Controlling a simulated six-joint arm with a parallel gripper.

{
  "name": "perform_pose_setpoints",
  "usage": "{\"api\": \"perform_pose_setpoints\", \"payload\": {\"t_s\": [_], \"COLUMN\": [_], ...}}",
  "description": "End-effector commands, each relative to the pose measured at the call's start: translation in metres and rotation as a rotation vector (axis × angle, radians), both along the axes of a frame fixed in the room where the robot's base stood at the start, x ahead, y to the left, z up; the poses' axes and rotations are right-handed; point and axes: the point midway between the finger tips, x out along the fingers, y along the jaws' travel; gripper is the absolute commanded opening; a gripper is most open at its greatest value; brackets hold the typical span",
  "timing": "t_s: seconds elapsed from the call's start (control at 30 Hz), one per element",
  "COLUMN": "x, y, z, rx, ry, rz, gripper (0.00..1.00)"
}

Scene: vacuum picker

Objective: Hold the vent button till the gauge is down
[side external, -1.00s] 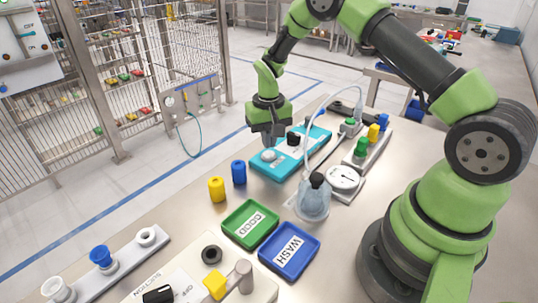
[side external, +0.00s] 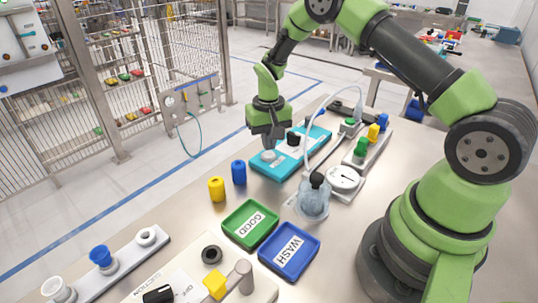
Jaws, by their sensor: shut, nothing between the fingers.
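A teal box (side external: 277,173) stands on the table with a pale round button (side external: 268,156) on its left part and a black knob (side external: 293,138) beside it. My gripper (side external: 268,146) is shut and empty, pointing down with its fingertips right at the pale button. They look to be touching it, but how far it is pressed I cannot tell. The round white gauge (side external: 343,178) sits on a plate to the right of the box. Its dark needle is too small to read surely.
A clear flask (side external: 313,203) with a black stopper and tube stands in front of the gauge. A blue peg (side external: 239,173) and a yellow peg (side external: 217,189) stand left of the box. The GOOD tray (side external: 233,236) and WASH tray (side external: 272,272) lie nearer.

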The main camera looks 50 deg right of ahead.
Motion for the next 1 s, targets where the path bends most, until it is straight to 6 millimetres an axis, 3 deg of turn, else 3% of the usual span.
{"api": "perform_pose_setpoints", "payload": {"t_s": [1.0], "x": [0.000], "y": [0.000], "z": [-0.021], "rx": [-0.001], "ry": [-0.001], "rz": [0.000], "gripper": [0.00]}}
